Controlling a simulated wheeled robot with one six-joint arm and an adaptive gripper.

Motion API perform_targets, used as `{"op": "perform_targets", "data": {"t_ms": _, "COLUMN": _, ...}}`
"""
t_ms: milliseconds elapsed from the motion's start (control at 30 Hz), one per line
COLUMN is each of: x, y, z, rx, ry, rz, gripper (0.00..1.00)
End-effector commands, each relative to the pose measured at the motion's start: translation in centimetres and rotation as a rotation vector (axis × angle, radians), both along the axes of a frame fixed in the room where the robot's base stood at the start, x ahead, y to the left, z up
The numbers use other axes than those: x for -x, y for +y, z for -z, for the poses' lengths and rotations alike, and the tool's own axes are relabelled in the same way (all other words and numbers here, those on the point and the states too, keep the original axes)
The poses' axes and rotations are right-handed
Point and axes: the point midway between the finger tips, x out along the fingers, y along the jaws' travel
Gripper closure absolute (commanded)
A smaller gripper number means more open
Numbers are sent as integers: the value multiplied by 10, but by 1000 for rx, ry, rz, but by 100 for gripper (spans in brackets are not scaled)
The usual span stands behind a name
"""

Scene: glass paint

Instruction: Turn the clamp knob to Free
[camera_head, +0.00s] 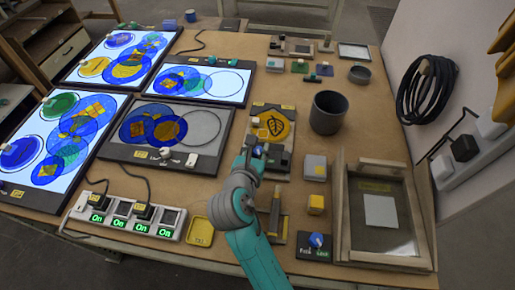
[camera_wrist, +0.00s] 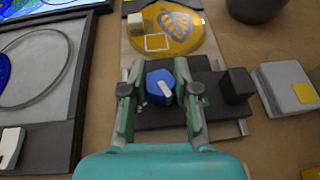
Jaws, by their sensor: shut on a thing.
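In the head view my gripper (camera_head: 256,160) reaches down at this block. Small marks, one white at left and one green at right, show beside the fingers, too small to read. A yellow disc with a leaf shape (camera_wrist: 170,32) lies beyond the clamp; it also shows in the head view (camera_head: 274,125).
A second blue knob (camera_head: 317,240) stands on a small dark panel at the front. A dark cup (camera_head: 328,112) stands right of the clamp, and a framed tray (camera_head: 428,247) at the front right. Lit panels (camera_head: 62,135) fill the left. A black block (camera_wrist: 237,84) stands close right of my fingers.

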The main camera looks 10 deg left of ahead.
Motion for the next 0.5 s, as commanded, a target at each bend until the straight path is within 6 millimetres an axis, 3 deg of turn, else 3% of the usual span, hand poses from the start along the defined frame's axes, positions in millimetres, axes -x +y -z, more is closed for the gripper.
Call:
{"op": "perform_targets", "data": {"t_ms": 433, "x": 1, "y": 0, "z": 2, "rx": 1, "ry": 1, "rz": 40, "gripper": 100}}
{"op": "perform_targets", "data": {"t_ms": 467, "x": 1, "y": 0, "z": 1, "rx": 1, "ry": 1, "rz": 40, "gripper": 63}}
{"op": "perform_targets", "data": {"t_ms": 500, "x": 1, "y": 0, "z": 1, "rx": 1, "ry": 1, "rz": 40, "gripper": 53}}
